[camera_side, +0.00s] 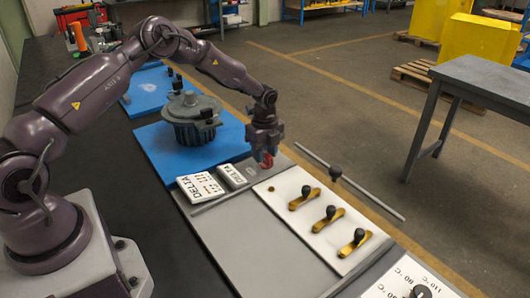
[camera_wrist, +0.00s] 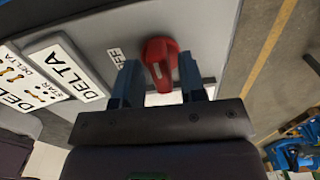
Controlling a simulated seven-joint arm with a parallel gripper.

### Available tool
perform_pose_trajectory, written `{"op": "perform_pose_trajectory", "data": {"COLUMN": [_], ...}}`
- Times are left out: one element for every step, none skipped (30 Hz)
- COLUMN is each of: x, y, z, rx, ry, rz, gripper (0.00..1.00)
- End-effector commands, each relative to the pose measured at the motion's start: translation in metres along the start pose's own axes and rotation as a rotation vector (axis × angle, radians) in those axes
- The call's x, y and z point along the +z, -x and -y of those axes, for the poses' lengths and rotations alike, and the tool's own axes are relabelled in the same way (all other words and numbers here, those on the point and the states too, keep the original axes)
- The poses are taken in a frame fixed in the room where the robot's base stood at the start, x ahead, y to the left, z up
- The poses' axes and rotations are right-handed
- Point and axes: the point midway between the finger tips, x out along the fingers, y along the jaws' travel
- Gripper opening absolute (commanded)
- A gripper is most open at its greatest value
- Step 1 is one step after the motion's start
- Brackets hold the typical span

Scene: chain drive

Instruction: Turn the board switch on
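The board switch is a red rotary knob with a pale line on it (camera_wrist: 160,52), on a grey board. A white label partly reading "OFF" (camera_wrist: 116,57) sits left of it in the wrist view. My gripper (camera_wrist: 160,66) has its two blue fingers apart, one on each side of the knob. Gaps show between the knob and the fingers, so it does not look held. In the side view, my gripper (camera_side: 267,150) points down right over the red knob (camera_side: 266,161), which its fingers partly hide.
White DELTA plates (camera_side: 201,187) lie beside the switch. A white panel (camera_side: 285,210) with brass levers and black knobs is nearby. A motor-like grey housing (camera_side: 190,118) stands on a blue board (camera_side: 165,148). A thin grey rod (camera_side: 375,194) lies at the right.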

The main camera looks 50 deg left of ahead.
Motion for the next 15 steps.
{"op": "perform_pose_trajectory", "data": {"x": [0.000,0.000,0.000,0.000,0.000,0.000,0.000,0.000,0.000,0.000,0.000,0.000,0.000,0.000,0.001], "y": [0.000,0.000,0.000,-0.001,-0.001,-0.001,-0.001,-0.001,0.000,0.002,0.004,0.008,0.011,0.016,0.023], "z": [0.000,0.000,0.000,0.000,0.000,0.000,0.000,0.000,0.000,0.000,0.001,0.001,0.001,0.001,0.001], "rx": [0.000,-0.001,-0.001,-0.001,-0.001,-0.001,-0.001,-0.001,-0.002,-0.002,-0.003,-0.004,-0.005,-0.005,-0.006], "ry": [0.001,0.001,0.001,0.001,0.002,0.002,0.002,0.002,0.002,0.002,0.002,0.003,0.003,0.003,0.003], "rz": [0.000,0.000,0.000,0.000,-0.001,-0.001,-0.001,-0.001,-0.001,0.000,0.000,0.000,0.000,0.001,0.001], "gripper": [0.45,0.45,0.45,0.45,0.45,0.45,0.45,0.45,0.45,0.45,0.45,0.45,0.45,0.45,0.45]}}
